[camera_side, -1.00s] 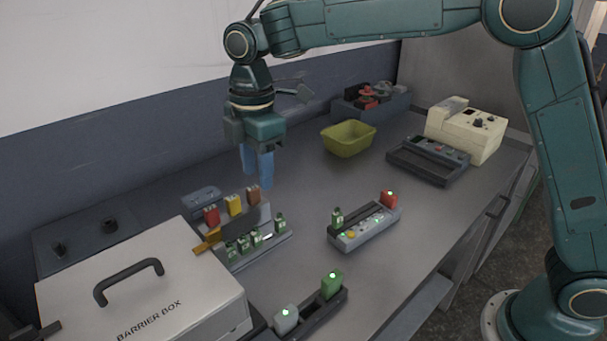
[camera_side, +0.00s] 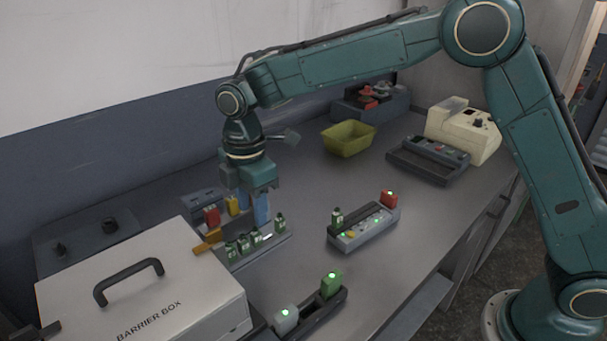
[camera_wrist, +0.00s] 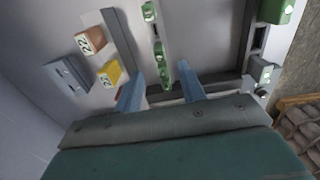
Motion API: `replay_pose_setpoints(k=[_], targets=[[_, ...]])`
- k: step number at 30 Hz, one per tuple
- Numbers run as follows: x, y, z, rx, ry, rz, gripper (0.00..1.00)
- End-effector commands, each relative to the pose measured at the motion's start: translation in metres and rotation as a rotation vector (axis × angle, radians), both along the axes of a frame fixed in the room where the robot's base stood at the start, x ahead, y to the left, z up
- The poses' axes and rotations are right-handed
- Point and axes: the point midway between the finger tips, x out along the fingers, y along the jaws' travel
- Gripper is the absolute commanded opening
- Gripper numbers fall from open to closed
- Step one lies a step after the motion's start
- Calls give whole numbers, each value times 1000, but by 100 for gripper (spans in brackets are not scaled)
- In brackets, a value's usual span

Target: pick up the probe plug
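Several plugs stand in a rack (camera_side: 275,246) beside the barrier box. I cannot tell by label which is the probe plug. My gripper (camera_side: 254,215) points down at the rack's far end, hiding the plug behind it. In the wrist view, my gripper (camera_wrist: 160,68) has its blue fingers apart, with a green plug (camera_wrist: 166,79) seen between them. A yellow block (camera_wrist: 109,74) and an orange-brown block (camera_wrist: 90,41) lie left of the fingers.
The white barrier box (camera_side: 190,285) stands at the front left. A tester strip (camera_side: 362,232) with lit plugs lies right of the rack, and another holder (camera_side: 318,311) is in front. A yellow-green bin (camera_side: 348,139) stands behind; the table between is clear.

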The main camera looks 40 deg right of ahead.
Motion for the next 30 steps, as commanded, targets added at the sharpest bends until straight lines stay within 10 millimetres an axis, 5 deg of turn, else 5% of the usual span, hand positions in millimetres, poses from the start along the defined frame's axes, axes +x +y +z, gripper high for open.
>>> replay_pose_setpoints(k=[6,17,30], targets=[[0,0,-20,-1,2,0,40],[0,0,-27,0,1,0,40],[0,-1,-70,-1,2,0,40]])
